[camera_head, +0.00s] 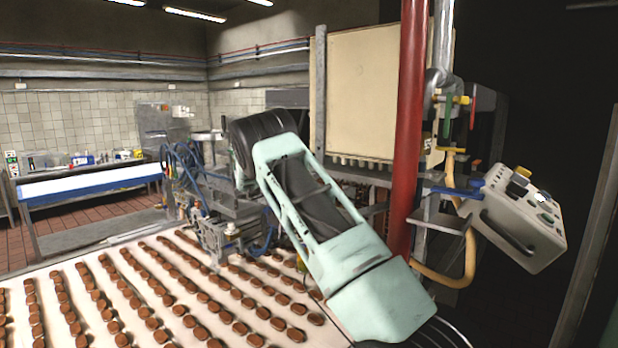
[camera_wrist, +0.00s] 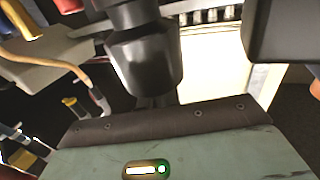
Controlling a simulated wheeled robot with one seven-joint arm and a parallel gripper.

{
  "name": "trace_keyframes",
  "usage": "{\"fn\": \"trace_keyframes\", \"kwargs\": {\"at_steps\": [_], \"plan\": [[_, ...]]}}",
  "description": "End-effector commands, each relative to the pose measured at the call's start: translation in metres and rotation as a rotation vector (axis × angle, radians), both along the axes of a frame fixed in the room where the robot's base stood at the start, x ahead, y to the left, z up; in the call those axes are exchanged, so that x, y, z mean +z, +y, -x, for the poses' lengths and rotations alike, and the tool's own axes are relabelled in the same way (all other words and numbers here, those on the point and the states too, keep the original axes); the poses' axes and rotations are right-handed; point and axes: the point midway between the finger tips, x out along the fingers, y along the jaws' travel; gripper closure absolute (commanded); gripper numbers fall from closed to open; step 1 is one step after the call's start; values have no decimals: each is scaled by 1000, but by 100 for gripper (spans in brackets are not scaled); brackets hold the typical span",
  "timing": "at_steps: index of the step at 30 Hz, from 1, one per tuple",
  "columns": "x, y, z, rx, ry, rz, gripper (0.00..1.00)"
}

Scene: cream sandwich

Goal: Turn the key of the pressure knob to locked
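A pale grey control box (camera_head: 500,222) hangs tilted at the right of the head view. Its sloping top carries a yellow knob (camera_head: 523,172), a dark knob (camera_head: 517,189), a white glint and small green parts. I cannot make out a key or which control is the pressure knob. My pale green arm (camera_head: 350,250) stands left of the box, across the middle of the head view. In the wrist view, dark parts of my own body fill the top, and my pale green link with a green light fills the bottom. I cannot make out my fingertips in either view.
A red post (camera_head: 408,140) stands between my arm and the box. Valves with red and green handles (camera_head: 462,105) are above the box, and a yellow hose (camera_head: 468,255) hangs beside it. A white conveyor (camera_head: 60,285) with rows of brown pieces lies lower left.

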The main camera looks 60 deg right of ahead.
Motion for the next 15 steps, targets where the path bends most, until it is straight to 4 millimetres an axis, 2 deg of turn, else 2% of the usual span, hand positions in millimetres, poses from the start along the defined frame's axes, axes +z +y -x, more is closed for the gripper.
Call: {"fn": "trace_keyframes", "kwargs": {"at_steps": [6, 15], "plan": [[-1, 1, 2, -200, -2, 0, 100], [0, 4, 5, -380, 0, 2, 100]]}}
